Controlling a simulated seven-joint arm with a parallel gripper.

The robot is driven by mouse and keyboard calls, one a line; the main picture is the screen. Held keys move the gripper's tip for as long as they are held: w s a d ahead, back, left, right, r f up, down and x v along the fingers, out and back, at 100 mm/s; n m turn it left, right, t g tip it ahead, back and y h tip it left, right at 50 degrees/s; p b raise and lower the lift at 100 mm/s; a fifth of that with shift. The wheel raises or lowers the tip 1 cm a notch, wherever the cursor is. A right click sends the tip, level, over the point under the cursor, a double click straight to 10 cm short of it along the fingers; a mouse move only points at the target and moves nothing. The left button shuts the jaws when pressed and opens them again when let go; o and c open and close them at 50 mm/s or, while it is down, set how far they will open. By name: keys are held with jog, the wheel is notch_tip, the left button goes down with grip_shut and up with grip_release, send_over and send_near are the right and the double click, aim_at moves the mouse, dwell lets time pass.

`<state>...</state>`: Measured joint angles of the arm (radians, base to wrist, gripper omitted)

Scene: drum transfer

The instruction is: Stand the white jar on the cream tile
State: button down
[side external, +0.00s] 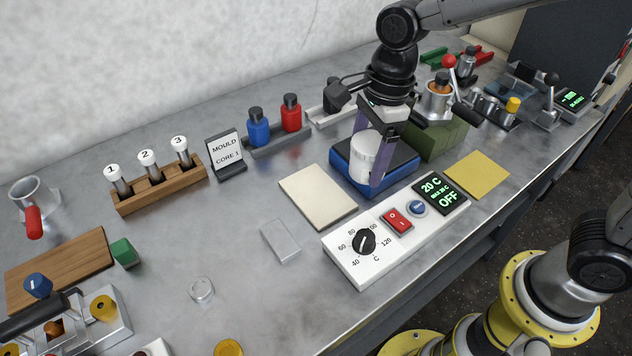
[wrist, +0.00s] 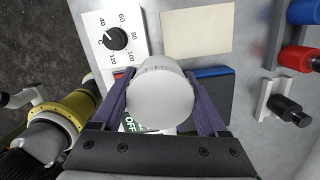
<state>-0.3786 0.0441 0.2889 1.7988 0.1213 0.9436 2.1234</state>
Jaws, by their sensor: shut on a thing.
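The white jar (side external: 363,158) is upright between the two purple fingers of my gripper (side external: 370,150), which is shut on it. In the side view it appears over the blue-edged platform (side external: 400,187); I cannot tell whether its base is clear of it. In the wrist view the jar's round top (wrist: 160,98) fills the space between the fingers. The cream tile (side external: 318,197) lies flat and bare on the bench, left of the jar in the side view. In the wrist view the tile (wrist: 196,32) is above the jar.
A white control panel (side external: 345,270) with dial and switches lies in front of the platform. A yellow tile (side external: 477,175) is right, a green block (side external: 440,138) behind. Blue and red bottles (side external: 258,128) and a "MOULD CORE 1" sign (side external: 226,152) stand behind the cream tile.

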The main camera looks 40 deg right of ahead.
jog(key=w+a+f, duration=0.2)
jog(key=w+f, duration=0.1)
jog(key=w, duration=0.2)
send_over(313, 194)
jog(key=f, duration=0.4)
jog(key=shift+s+d+f, duration=0.15)
jog(key=shift+s+d, duration=0.15)
jog(key=shift+d, duration=0.05)
jog(key=shift+w+f, duration=0.15)
jog(key=shift+f, duration=0.05)
jog(key=shift+w+a+f, duration=0.1)
jog(key=shift+f, duration=1.55)
jog(key=shift+f, duration=0.15)
grip_release()
